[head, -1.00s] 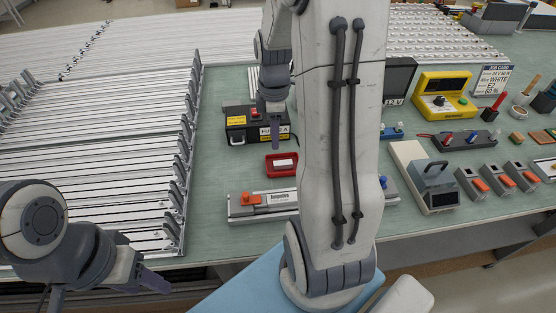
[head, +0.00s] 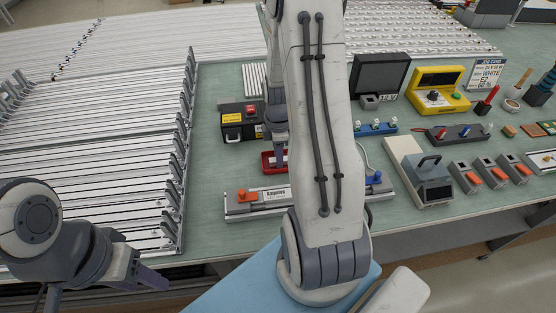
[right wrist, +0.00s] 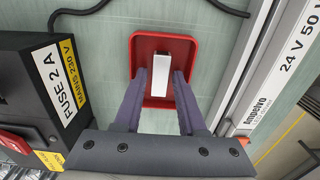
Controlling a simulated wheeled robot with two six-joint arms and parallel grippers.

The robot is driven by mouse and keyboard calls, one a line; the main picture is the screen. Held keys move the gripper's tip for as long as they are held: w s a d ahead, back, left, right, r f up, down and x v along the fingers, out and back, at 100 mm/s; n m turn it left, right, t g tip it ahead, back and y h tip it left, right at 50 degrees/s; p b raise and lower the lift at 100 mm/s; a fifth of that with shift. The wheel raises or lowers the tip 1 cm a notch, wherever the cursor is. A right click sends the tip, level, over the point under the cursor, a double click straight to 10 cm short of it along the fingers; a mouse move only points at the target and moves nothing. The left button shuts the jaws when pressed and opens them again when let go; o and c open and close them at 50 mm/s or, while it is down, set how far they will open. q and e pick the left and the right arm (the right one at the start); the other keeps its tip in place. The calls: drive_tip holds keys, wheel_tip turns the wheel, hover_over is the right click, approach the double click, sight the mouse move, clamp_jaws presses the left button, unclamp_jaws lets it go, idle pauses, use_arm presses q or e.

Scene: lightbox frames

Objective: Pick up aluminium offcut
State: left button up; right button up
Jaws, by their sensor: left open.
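The aluminium offcut (right wrist: 162,72) is a short, pale silver block. It lies in a small red tray (right wrist: 141,48) in the right wrist view. In the head view the tray (head: 267,164) is partly covered by my right gripper (head: 279,165), which points down over it. In the right wrist view my right gripper (right wrist: 160,82) is open, with one finger on each side of the offcut's near part. I cannot tell how far down the fingers reach. My left gripper (head: 152,281) is open and empty at the lower left, near the bench's front edge.
A black fuse box (head: 238,122) stands close to the tray's left. Aluminium profiles (head: 100,150) fill the left of the bench. My right arm hides part of the middle.

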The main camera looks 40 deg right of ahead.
drive_tip(key=shift+f, duration=0.1)
drive_tip(key=shift+c, duration=0.3)
clamp_jaws()
